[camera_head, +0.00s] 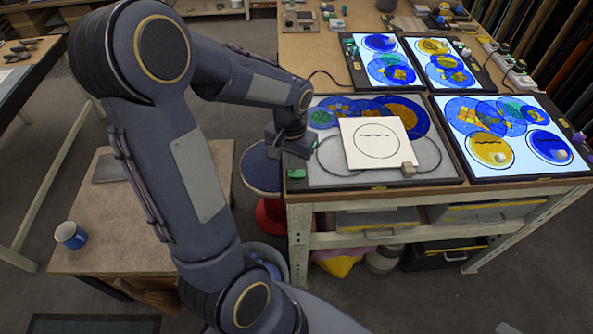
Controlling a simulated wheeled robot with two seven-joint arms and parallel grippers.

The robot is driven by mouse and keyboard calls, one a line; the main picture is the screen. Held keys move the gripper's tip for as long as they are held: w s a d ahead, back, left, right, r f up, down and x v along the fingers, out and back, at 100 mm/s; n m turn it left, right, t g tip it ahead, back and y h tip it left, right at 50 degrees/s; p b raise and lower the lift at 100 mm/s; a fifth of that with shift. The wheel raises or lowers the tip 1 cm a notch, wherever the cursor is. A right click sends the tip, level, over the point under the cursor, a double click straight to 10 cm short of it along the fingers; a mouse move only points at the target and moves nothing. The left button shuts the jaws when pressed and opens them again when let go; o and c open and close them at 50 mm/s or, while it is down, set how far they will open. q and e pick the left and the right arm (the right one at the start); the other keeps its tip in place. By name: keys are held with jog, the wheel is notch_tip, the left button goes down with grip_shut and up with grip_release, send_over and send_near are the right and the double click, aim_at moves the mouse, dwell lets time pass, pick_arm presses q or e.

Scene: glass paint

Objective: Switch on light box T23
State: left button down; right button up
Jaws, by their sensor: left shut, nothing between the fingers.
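Several light boxes lie on the bench. The front left light box (322,180) has a grey, unlit panel, while the front right light box (503,168), back left light box (357,84) and back right light box (484,84) glow white. I cannot read which label says T23. A small green part (297,174) sits at the near left corner of the unlit box. My left gripper (290,152) is shut and empty at that box's left edge, just behind and above the green part; I cannot tell if it touches anything. My right gripper is out of view.
A white card (377,145) with a drawn circle and a small block (409,169) lie on the unlit box, with painted glass discs (403,112) behind. A stool (262,168) stands against the bench's left side.

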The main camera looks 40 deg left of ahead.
pick_arm(q)
jog(key=shift+f+b, duration=0.8)
jog(key=shift+f, duration=0.15)
dwell(0.5)
jog(key=shift+r, duration=0.15)
notch_tip(320, 180, up, 7)
jog(key=p, duration=0.6)
dwell(0.6)
jog(key=s+d+r+t+h, duration=0.2)
jog(key=s+d+r, duration=0.2)
jog(key=s, duration=0.3)
jog(key=s+d+r+t+h, duration=0.1)
jog(key=s+d+r+t, duration=0.2)
jog(key=s+d+r, duration=0.2)
jog(key=shift+s+d+r+t+h, duration=0.3)
jog(key=shift+s+d+h, duration=0.1)
jog(key=shift+s+d, duration=0.65)
